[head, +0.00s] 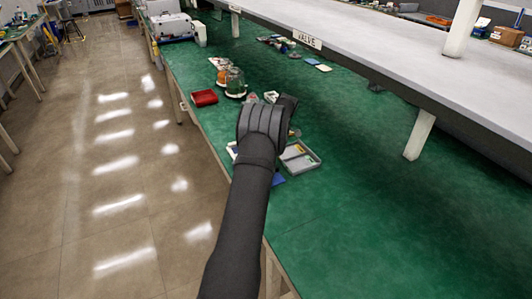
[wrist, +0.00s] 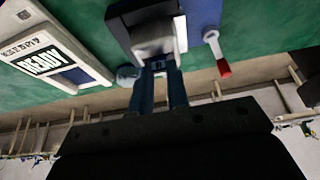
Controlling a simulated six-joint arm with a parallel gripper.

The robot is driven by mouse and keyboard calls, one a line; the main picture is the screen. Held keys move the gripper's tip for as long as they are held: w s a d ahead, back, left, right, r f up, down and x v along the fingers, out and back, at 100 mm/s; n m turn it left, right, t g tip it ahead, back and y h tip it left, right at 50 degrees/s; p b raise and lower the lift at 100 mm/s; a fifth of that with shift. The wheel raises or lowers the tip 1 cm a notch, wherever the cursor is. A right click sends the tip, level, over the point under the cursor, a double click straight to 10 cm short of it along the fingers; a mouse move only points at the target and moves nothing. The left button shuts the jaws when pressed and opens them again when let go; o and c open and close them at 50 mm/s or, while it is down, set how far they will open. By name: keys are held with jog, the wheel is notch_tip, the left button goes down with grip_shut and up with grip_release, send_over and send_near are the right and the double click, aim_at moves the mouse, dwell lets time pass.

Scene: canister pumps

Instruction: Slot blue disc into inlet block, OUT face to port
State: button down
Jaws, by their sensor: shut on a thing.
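In the wrist view, my gripper (wrist: 159,68) is shut, its two dark fingers close together on a small bluish piece. This looks like the blue disc seen edge-on; its faces and any OUT marking cannot be read. Right at the fingertips is a dark block with a pale grey front (wrist: 153,42), which looks like the inlet block. Whether the held piece is inside it or only against it, I cannot tell. A lever with a red end (wrist: 223,68) is beside the block. In the head view my own arm hides the gripper and the block.
A white-framed READY panel (wrist: 45,60) lies left of the block in the wrist view. In the head view, a grey compartment tray (head: 314,163), a red tray (head: 204,97) and a glass jar (head: 235,80) stand nearby. The green bench (head: 350,230) is clear at front right, under a shelf (head: 380,60).

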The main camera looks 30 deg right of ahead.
jog(key=c, duration=1.3)
grip_release()
jog(key=v, duration=1.2)
jog(key=x, duration=1.1)
jog(key=shift+a+f, duration=0.2)
jog(key=shift+f, duration=0.15)
jog(key=shift+r, duration=0.25)
